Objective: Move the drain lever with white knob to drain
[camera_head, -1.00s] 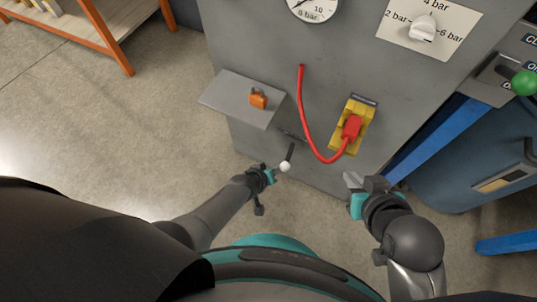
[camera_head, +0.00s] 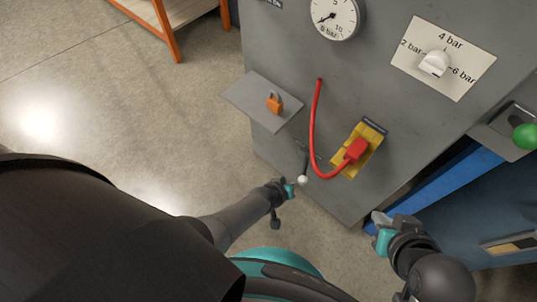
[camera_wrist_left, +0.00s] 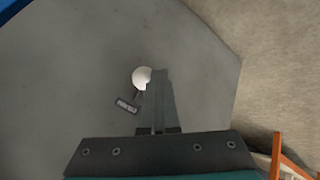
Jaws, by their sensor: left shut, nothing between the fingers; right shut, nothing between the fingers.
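The drain lever's white knob (camera_head: 303,180) shows low on the grey cabinet's front, at the end of a dark rod that slants up from it. In the left wrist view the white knob (camera_wrist_left: 142,77) is just left of the fingertips, with a small dark label below it. My left gripper (camera_head: 296,183) is shut and empty beside the knob; I cannot tell whether it touches. The left fingers also show in the left wrist view (camera_wrist_left: 160,85). My right gripper (camera_head: 378,222) is shut and empty, lower right of the lever.
A blue machine stands right.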

